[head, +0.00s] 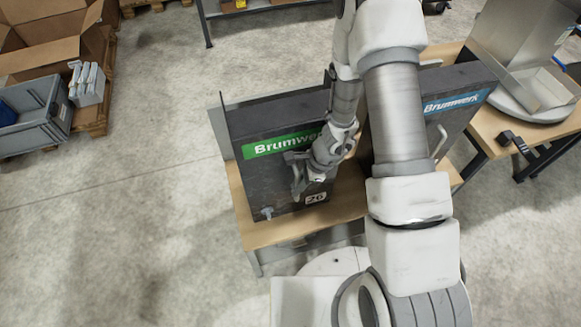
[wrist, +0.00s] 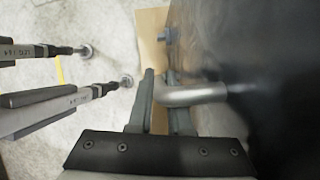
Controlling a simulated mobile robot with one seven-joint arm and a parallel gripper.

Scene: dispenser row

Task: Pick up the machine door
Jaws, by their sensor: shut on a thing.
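The machine door (head: 262,172) is a dark grey panel with a green "Brumwerk" label and a "26" tag. It stands upright on a wooden bench top. Its metal handle (wrist: 195,94) juts from the dark surface (wrist: 285,90) in the wrist view. My gripper (head: 296,182) is at the door's right part, with its fingers (wrist: 160,98) shut on the handle. My arm hides part of the door's right side.
A second dark unit with a blue label (head: 455,103) stands to the right. The wooden bench top (head: 290,228) has a front edge below the door. A grey crate (head: 35,112) and cardboard box (head: 50,35) lie left. Open concrete floor (head: 130,190) is left of the bench.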

